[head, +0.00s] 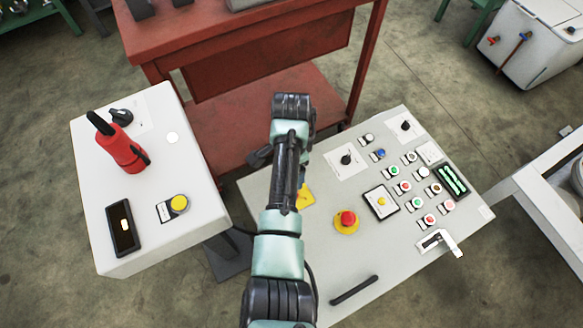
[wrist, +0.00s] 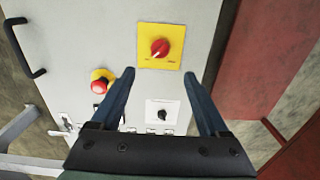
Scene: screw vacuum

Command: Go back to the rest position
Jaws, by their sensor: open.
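My gripper shows in the wrist view (wrist: 160,95) with its two blue-grey fingers spread apart and nothing between them. Beyond the fingers is the grey control panel, with a red rotary switch (wrist: 160,48) on a yellow plate and a red emergency button (wrist: 101,85) on a yellow base. In the head view my arm reaches up the middle, over the left part of the control panel (head: 335,245). The fingertips are hidden there by the arm itself. The yellow plate (head: 305,196) is partly hidden behind my arm.
A red workbench (head: 230,50) stands behind my arm. The panel bears a black handle (head: 354,290) and several buttons. Concrete floor is open at far left.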

